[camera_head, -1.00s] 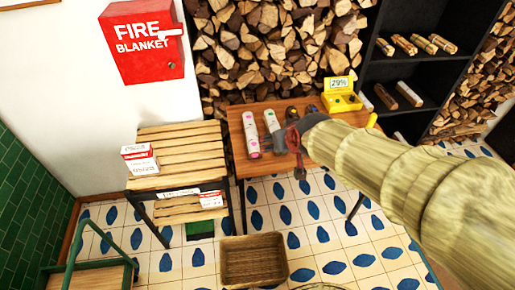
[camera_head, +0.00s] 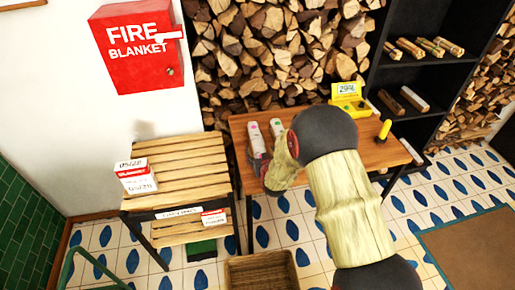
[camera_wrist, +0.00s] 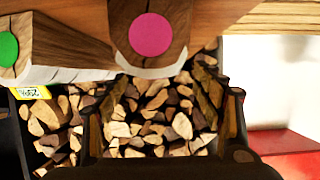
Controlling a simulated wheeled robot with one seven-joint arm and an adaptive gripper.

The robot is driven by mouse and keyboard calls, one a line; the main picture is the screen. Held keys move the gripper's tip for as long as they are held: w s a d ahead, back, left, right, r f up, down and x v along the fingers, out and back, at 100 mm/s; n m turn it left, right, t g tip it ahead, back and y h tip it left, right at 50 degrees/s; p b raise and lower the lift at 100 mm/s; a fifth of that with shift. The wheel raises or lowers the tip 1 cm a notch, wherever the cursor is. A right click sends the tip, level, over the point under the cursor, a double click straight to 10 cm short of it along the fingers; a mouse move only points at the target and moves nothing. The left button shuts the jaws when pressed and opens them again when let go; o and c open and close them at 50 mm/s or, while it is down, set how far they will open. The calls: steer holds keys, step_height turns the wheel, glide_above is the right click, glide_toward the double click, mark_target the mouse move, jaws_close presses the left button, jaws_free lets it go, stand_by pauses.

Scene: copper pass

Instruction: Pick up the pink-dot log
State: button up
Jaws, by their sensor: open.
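The pink-dot log (camera_head: 256,141) lies on the wooden table, pale on top. In the wrist view its brown end (camera_wrist: 118,20) with the round pink dot faces me at the top middle. The green-dot log (camera_head: 277,128) lies just right of it in the head view; it shows at the upper left of the wrist view (camera_wrist: 60,45). My gripper (camera_wrist: 160,95) is open and empty, its two dark fingers spread to either side below the pink-dot log in that picture. In the head view my wrist partly hides the near ends of the logs.
The wooden table (camera_head: 385,153) carries a yellow device with a display (camera_head: 349,98) at its back. A slatted stand (camera_head: 178,160) with boxes is to the left. A basket (camera_head: 262,272) stands on the floor in front. Stacked firewood (camera_head: 270,50) is behind.

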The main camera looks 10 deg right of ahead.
mark_target(259, 145)
steer(key=b+x, duration=0.1)
steer(key=x, duration=0.2)
steer(key=b+x, duration=0.1)
steer(key=x, duration=0.2)
steer(key=shift+w+d, duration=0.2)
steer(key=shift+w, duration=0.15)
steer(key=shift+r, duration=0.15)
steer(key=shift+c, duration=0.7)
steer(key=c, duration=1.5)
jaws_close()
steer(key=shift+r, duration=0.1)
